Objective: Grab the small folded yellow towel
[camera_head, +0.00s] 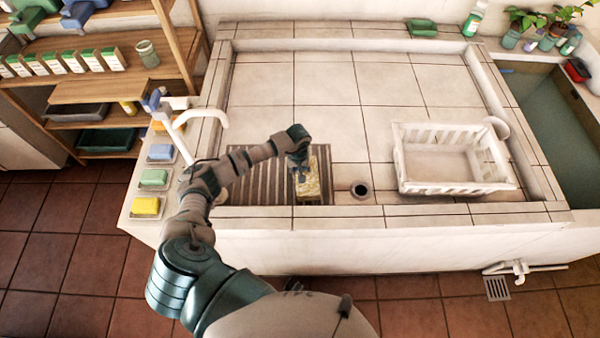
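A small folded yellow towel (312,186) lies on the dark ribbed washboard (255,185) near the front of the basin, at the board's right edge. My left arm reaches over the board from the left. Its gripper (302,168) points down at the far part of the towel and covers some of it. The fingers are small and dark here, so I cannot tell whether they are open or closed, or whether they touch the towel. My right gripper is not in view.
A white slatted crate (455,188) stands at the basin's right. A drain hole (361,190) lies between it and the towel. A white faucet (200,116) rises at the left, beside soaps on dishes, including a yellow one (146,205). The basin's back is clear.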

